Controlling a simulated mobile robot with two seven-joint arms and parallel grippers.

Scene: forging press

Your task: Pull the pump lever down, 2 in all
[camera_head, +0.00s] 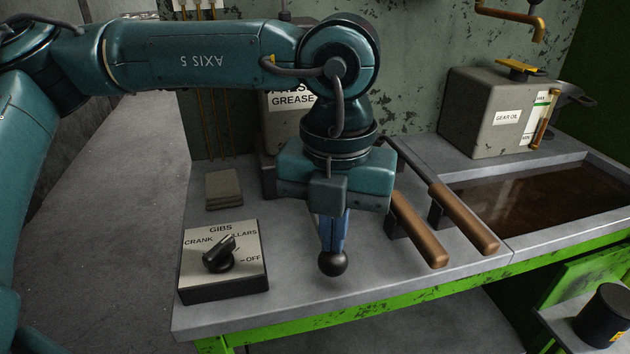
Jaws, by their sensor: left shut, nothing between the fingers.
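My left gripper (333,247) points down over the bench, its blue fingers shut. A dark round knob (332,264) shows right at the fingertips; I take it for the end of the pump lever. The rest of that lever is hidden behind my gripper and wrist. I cannot tell whether the fingertips touch the knob or stand in front of it. The grease pump (291,103), a grey container with a label reading GREASE, stands behind my left arm and is mostly covered by it. My right gripper is not in view.
A GIBS selector box (223,284) sits at the bench's front left. Two wooden-handled tools (418,229) lie just right of my gripper. A gear oil tank (496,112) stands at the back right, beside a tray of brown liquid (560,197). Grey pads (223,190) lie behind the box.

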